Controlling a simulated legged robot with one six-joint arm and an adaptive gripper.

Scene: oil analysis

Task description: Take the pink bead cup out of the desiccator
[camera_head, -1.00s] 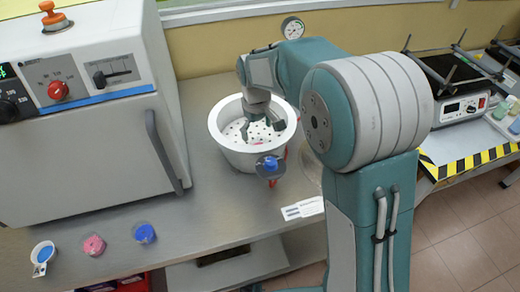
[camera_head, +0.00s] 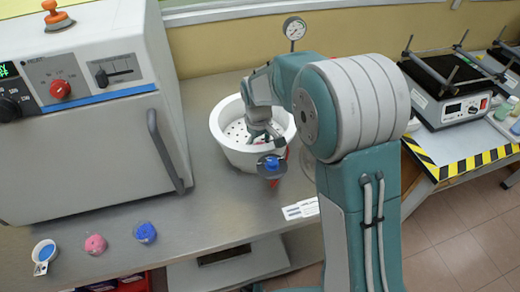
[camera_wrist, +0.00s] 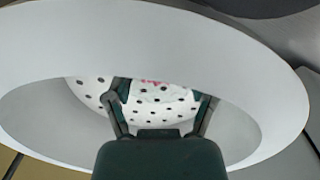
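The desiccator (camera_head: 222,142) is a white round open bowl on the bench, with a perforated white plate (camera_wrist: 170,108) inside. My gripper (camera_head: 262,132) reaches down into the bowl. In the wrist view its two dark fingers (camera_wrist: 163,96) stand apart with the perforated plate showing between them. A small patch of pink (camera_wrist: 150,81), likely the pink bead cup, shows beyond the fingers at the edge of the bowl's pale wall. Most of it is hidden. In the head view I cannot make out the pink cup behind my gripper.
A blue knob (camera_head: 271,162) sticks out at the bowl's front. A white oven (camera_head: 80,150) with a handle (camera_head: 165,150) stands left. A gauge (camera_head: 294,28) is behind.

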